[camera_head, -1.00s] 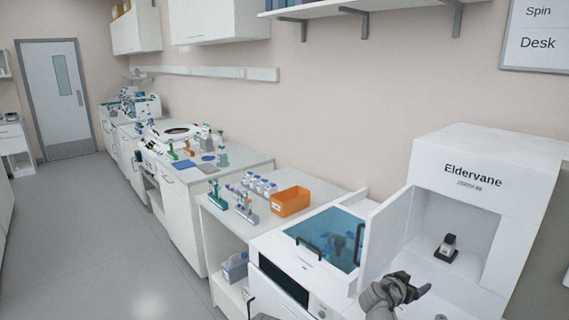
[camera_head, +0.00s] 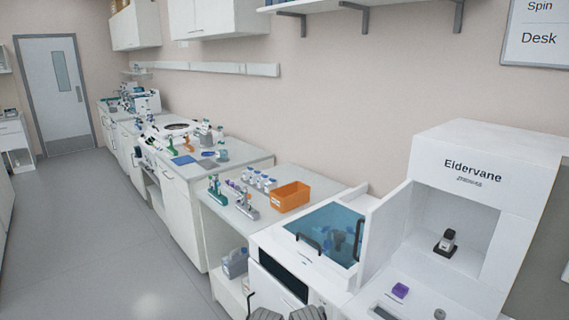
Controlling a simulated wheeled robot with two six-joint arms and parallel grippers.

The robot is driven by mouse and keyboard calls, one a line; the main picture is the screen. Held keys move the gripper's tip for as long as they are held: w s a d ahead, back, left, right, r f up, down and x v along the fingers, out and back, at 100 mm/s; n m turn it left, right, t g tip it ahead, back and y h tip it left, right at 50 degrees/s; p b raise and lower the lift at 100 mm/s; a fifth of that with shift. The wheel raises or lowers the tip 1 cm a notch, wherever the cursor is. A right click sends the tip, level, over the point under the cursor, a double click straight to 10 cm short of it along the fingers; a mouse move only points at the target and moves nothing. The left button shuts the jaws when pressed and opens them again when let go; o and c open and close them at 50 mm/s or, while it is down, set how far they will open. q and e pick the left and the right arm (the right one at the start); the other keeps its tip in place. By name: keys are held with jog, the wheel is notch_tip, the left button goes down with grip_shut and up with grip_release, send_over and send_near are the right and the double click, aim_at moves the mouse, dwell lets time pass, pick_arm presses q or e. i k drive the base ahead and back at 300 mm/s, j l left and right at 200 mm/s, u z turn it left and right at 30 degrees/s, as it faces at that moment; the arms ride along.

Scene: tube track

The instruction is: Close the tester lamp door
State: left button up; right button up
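The white tester (camera_head: 473,150) marked "Eldervane" stands at the right. Its lamp door appears to be the white panel (camera_head: 385,235) at the chamber's left side. It stands swung open, and the chamber front is uncovered. A small black and grey fixture (camera_head: 446,243) sits on the chamber floor. Grey parts of my arms (camera_head: 308,313) show at the bottom edge, left of the tester and apart from the door.
Left of the tester is a white machine with a blue see-through lid (camera_head: 328,235) and black handles. An orange bin (camera_head: 291,197) and small bottles stand on the bench beyond. A small grey knob (camera_head: 439,314) is on the tester's front surface. Open floor (camera_head: 110,240) lies left.

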aim_at(384, 222)
jog(key=z, duration=0.3)
jog(key=i+j+z, duration=0.1)
jog(key=z, duration=0.3)
jog(key=j+z, duration=0.3)
jog(key=z, duration=0.15)
jog(key=j+z, duration=0.2)
jog(key=z, duration=0.2)
jog(key=j+z, duration=0.2)
jog(key=j, duration=0.4)
jog(key=j+z, duration=0.2)
jog(key=j, duration=0.4)
jog(key=k+j+z, duration=0.2)
jog(key=j, duration=0.9)
jog(key=k, duration=0.05)
